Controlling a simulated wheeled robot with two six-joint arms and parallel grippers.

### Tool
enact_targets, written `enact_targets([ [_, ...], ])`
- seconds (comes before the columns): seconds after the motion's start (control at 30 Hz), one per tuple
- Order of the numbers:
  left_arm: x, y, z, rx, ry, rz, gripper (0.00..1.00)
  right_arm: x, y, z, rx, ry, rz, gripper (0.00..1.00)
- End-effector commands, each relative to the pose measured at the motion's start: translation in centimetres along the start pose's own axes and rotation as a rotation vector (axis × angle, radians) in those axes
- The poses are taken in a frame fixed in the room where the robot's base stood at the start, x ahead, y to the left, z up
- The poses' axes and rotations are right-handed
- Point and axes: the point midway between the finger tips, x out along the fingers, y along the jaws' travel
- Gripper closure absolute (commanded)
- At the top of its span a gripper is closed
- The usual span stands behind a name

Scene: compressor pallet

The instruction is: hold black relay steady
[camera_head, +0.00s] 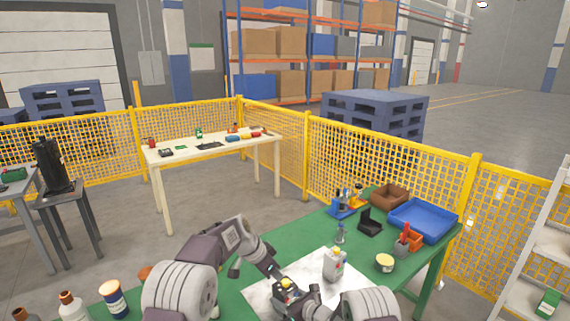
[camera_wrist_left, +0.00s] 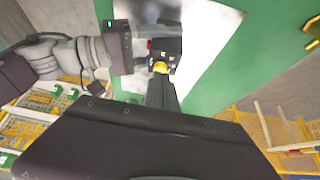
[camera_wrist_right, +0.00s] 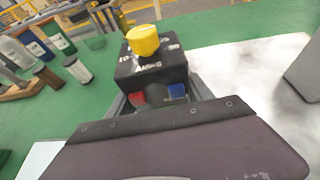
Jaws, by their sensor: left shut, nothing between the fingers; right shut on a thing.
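The black relay (camera_head: 288,290) is a dark box with a yellow knob on top, above the white sheet on the green table. In the right wrist view the relay (camera_wrist_right: 152,70) shows large, with its yellow knob (camera_wrist_right: 143,40), a red terminal (camera_wrist_right: 137,99) and a blue terminal (camera_wrist_right: 177,91). My right gripper (camera_wrist_right: 158,98) is shut on the relay, a finger at each side. My left gripper (camera_head: 274,273) is shut and empty, its tips close to the knob. In the left wrist view the knob (camera_wrist_left: 160,67) shows right beyond the fingertips; I cannot tell whether they touch.
A white bottle-like device (camera_head: 334,264) stands on the white sheet (camera_head: 262,302). A yellow-topped tin (camera_head: 385,263), a red-and-grey holder (camera_head: 408,240), a black open box (camera_head: 370,222), a blue tray (camera_head: 423,221) and a brown bin (camera_head: 390,197) occupy the table's right side.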

Motion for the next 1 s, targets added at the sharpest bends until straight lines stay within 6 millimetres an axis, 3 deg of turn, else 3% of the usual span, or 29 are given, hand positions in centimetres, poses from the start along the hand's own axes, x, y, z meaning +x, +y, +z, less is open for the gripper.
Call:
enact_targets([
  [0.33,3.7,0.0,2.0,0.0,0.0,0.001,1.0,0.0,0.0,0.1,0.0,-0.001,0.0,0.99],
  [1.0,4.2,0.0,2.0,0.001,0.0,0.001,1.0,0.0,0.0,0.1,0.0,-0.001,0.0,0.99],
])
